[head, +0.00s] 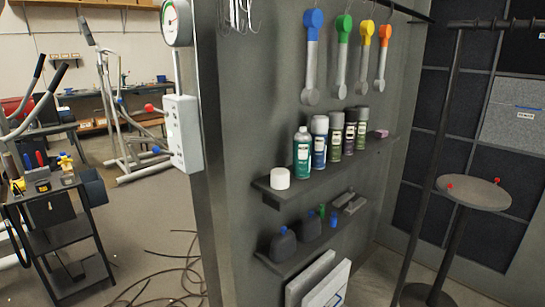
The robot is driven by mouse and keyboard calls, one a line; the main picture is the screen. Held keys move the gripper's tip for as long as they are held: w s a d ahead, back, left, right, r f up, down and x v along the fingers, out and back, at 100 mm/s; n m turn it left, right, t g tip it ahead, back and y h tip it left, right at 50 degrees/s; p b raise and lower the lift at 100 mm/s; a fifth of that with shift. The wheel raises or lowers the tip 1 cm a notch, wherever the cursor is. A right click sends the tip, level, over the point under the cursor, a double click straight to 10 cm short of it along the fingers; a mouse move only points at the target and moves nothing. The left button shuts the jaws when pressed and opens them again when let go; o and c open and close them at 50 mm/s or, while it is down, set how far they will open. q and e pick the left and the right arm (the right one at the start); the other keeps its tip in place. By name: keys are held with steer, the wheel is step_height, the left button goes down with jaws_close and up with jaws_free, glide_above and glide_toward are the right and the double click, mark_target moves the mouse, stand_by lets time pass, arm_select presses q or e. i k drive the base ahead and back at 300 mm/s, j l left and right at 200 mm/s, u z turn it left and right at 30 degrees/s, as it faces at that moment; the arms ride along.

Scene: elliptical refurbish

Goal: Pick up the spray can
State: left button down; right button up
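Several spray cans stand upright in a row on the upper wall shelf (262,184). Nearest is a teal can (303,156) with a grey-white cap. Behind it along the shelf are a blue can (319,148), an olive-green can (335,143), a dark can (349,142) and another green can (362,135). The cans partly overlap one another. Which one is "the spray can" cannot be told. A white cylinder (279,179), perhaps a cap or roll, sits at the shelf's near end. Neither of my grippers shows in this view.
Wrenches with coloured ends (311,50) hang above the shelf. A lower shelf (275,262) holds dark bottles (283,245). A grey box with a gauge (182,130) is on the panel's edge. A round stool (480,190) stands right, a tool cart (60,230) left. Cables (165,290) lie on the floor.

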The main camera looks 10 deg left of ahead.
mark_target(302, 141)
steer(key=i+l, duration=0.15)
steer(key=i, duration=0.3)
steer(key=i+l+u, duration=0.15)
steer(key=i, duration=0.3)
